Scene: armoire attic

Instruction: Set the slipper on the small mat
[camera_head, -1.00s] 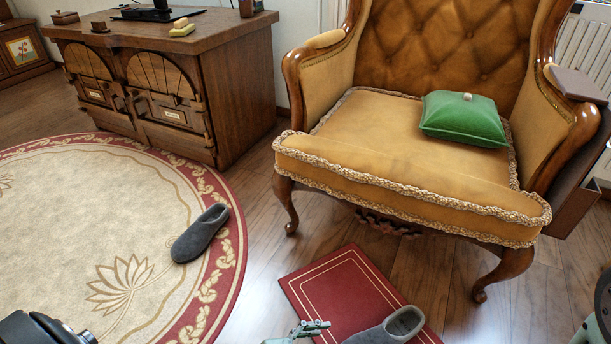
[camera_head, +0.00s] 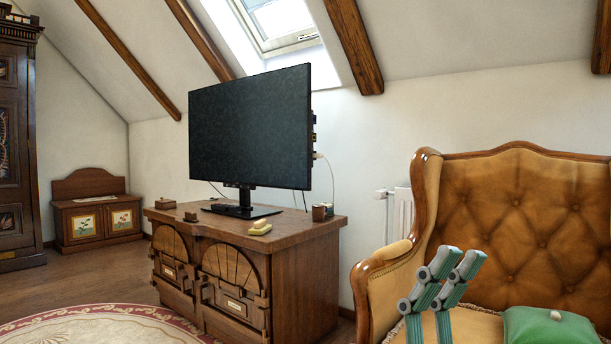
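Neither slipper nor the small red mat is in the head view now; both lie outside the picture. One of my grippers (camera_head: 462,262) stands up in front of the armchair at the lower right. Its two grey-green fingers lean up and to the right, side by side, with no slipper seen at them. Its arm is cut off by the bottom edge; from its place it looks like my right one. How far its fingers are apart is unclear from this angle. My other gripper is not in view.
The tan armchair (camera_head: 515,215) with a green cushion (camera_head: 548,327) fills the right. A wooden cabinet (camera_head: 315,275) bears a television (camera_head: 250,128) and a yellow telephone-like object (camera_head: 260,227). The round rug (camera_head: 95,328) shows at the lower left, with open floor behind it.

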